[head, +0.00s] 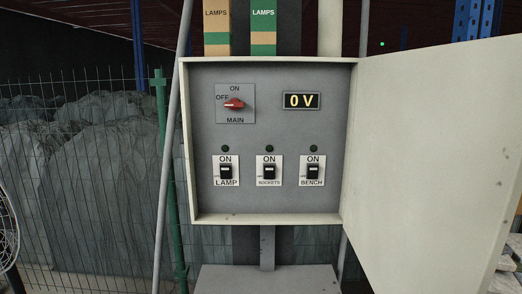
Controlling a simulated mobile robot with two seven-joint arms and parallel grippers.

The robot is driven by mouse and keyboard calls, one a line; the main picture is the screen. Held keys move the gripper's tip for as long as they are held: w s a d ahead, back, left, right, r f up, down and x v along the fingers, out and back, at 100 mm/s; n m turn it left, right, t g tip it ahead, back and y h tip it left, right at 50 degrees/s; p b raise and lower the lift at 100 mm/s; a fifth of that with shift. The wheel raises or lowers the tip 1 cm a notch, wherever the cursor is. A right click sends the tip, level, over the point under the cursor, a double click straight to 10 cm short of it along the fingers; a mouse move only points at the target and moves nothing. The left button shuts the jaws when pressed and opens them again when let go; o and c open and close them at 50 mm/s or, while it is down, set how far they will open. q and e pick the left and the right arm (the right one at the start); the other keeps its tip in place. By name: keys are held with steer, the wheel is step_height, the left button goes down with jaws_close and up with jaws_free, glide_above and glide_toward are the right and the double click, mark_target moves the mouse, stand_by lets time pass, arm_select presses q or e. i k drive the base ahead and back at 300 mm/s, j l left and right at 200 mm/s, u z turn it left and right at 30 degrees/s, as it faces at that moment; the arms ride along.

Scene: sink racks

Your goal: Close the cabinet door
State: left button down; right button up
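The electrical cabinet (268,208) is a pale grey box straight ahead, with its front uncovered. Its cabinet door (430,150) stands wide open, swung out to the right from the box's right edge and towards me. Inside on the panel are a red rotary main switch (234,104), a display (301,101) reading 0 V, and three breakers labelled lamp (226,171), sockets (269,171) and bench (313,171). Neither of my grippers shows in the head view.
A green wire fence (85,190) runs behind the cabinet on the left, with large grey mounds beyond it. A grey block (267,279) stands below the box. Two labelled columns (217,30) (263,30) rise above it. The space before the box looks clear.

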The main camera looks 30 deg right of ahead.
mark_target(434, 191)
steer(key=k+z, duration=0.1)
steer(key=z, duration=1.05)
